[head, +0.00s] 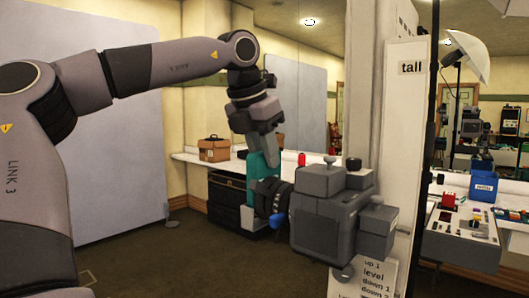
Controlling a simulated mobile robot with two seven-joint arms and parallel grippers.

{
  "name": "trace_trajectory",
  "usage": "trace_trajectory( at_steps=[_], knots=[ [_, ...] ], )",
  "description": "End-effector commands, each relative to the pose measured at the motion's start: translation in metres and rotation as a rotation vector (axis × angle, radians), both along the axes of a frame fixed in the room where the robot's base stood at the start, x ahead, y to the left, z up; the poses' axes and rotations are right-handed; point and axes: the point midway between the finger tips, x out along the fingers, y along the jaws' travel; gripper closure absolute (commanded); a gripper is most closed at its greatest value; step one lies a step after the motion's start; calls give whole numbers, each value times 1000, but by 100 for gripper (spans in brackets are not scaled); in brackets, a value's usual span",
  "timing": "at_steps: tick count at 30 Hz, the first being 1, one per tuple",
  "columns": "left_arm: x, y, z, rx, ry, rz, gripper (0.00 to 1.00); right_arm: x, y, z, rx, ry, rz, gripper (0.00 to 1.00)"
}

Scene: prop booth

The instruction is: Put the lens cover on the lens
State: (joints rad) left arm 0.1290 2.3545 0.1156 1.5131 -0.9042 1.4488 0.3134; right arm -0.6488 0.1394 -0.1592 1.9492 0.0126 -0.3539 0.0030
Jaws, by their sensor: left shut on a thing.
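A bulky grey camera (325,222) stands right of centre. Its black ringed lens (276,199) points left, with a blue knob below it. My left gripper (264,150) reaches down above the lens and is shut on a teal piece, which looks like the lens cover (262,168). The cover hangs below the fingers at the front end of the lens and overlaps it in the picture. I cannot tell whether it touches the lens or sits on it. My right gripper is not in view.
A control panel (462,232) is at right. A white shelf (190,157) with a brown box (214,149) runs along the back wall. Open floor lies at lower left.

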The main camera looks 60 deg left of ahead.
Motion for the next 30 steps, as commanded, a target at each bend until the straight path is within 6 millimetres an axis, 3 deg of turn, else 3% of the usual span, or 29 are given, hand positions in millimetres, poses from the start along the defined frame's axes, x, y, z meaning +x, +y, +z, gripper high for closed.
trace_trajectory(
  at_steps=[13, 14, 16, 17, 30],
  knots=[
    [0, 0, -12, 0, 0, 0, 100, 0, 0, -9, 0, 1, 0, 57],
    [0, 0, -12, 0, 0, 0, 74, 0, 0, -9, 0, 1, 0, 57],
    [0, 0, -12, 0, 0, 0, 51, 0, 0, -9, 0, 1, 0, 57],
    [0, 0, -13, 0, 0, 0, 47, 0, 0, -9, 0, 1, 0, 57],
    [0, 0, -5, 0, 0, 0, 47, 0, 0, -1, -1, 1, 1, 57]
  ],
)
